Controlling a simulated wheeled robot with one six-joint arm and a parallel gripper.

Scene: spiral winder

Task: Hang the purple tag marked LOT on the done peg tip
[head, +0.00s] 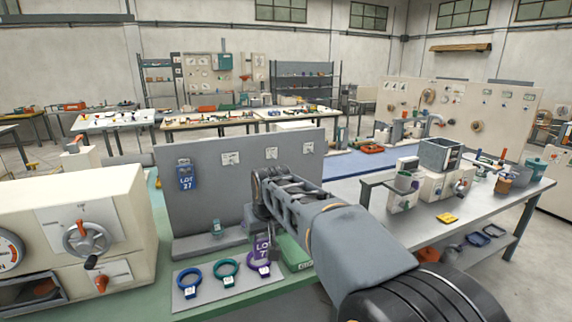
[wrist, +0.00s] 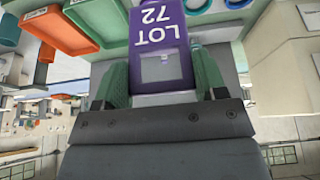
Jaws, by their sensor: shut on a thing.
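The purple tag marked LOT (wrist: 160,42) is between the green finger pads of my gripper (wrist: 162,75) in the wrist view, its print reading LOT 72 upside down. In the head view the purple tag (head: 262,246) hangs below my gripper, low in front of the grey panel and over the ring tray. My gripper is shut on it; the fingers are mostly hidden there by my own arm. The upright grey panel (head: 210,205) carries small white labels with pegs (head: 231,158), (head: 271,153), (head: 307,149). Their writing is too small to tell which is the done peg. A blue LOT 27 tag (head: 185,177) hangs at the panel's left.
A cream machine with a crank (head: 86,238) stands at left. A green box (head: 295,254) lies right of the tag.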

